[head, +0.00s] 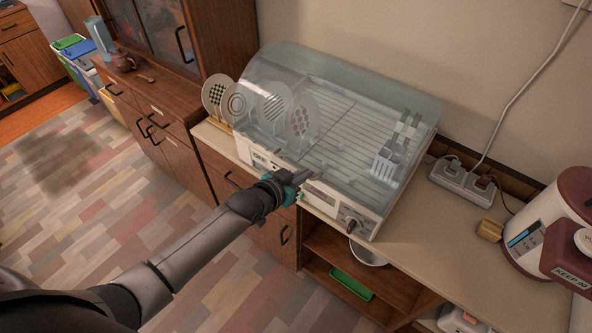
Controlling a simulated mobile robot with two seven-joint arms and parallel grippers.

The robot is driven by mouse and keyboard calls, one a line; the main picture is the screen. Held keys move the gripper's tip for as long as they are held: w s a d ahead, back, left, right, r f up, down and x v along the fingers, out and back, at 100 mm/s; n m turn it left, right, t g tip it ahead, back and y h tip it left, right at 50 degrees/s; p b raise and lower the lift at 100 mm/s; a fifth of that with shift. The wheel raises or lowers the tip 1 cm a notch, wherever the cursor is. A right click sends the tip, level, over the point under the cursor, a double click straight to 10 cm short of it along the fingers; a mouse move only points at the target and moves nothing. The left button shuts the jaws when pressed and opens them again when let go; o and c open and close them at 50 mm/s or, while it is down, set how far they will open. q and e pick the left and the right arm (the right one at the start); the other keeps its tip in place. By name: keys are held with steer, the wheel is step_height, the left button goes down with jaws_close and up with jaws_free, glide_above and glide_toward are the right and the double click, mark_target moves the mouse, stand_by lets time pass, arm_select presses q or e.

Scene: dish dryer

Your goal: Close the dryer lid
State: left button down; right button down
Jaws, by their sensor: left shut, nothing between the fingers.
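The dish dryer (325,200) is a white box on the counter with a control panel and knob at its front right. Its clear lid (375,88) is down over the wire rack. I cannot tell whether its front edge is fully seated. Through it show a white cutlery basket (386,164) with utensils at the right and patterned plates at the left. My left gripper (300,178) is shut and empty at the middle of the dryer's front, by the lid's front edge. I cannot tell whether it touches the lid. My right gripper is out of view.
Patterned plates (216,97) stand in a wooden holder left of the dryer. A power strip (463,181) and a maroon-and-white appliance (548,225) are on the counter at the right. Below is an open shelf with a white bowl (367,254) and green tray (351,284).

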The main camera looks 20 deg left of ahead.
arm_select(q)
steer(key=s+a+r+p, duration=0.3)
steer(key=s+r+p, duration=0.1)
steer(key=s+r, duration=0.3)
steer(key=shift+s+r, duration=0.4)
steer(key=shift+r, duration=0.2)
steer(key=s+a+f+n+g+y+b, duration=0.15)
steer(key=s+f+b, duration=0.25)
steer(key=f, duration=0.7)
steer(key=s+a+f+g+y+b, duration=0.1)
steer(key=s+a+f+b, duration=0.2)
steer(key=f, duration=0.8)
steer(key=s+a+f+g+y+b, duration=0.15)
steer(key=s+f+b, duration=0.25)
steer(key=f, duration=0.7)
steer(key=s+d+f+g+b, duration=0.3)
steer(key=s+f+g+b, duration=0.3)
steer(key=s+f, duration=1.8)
steer(key=s+b, duration=0.2)
steer(key=b, duration=0.2)
steer(key=shift+s+g, duration=0.15)
steer(key=shift+g, duration=0.25)
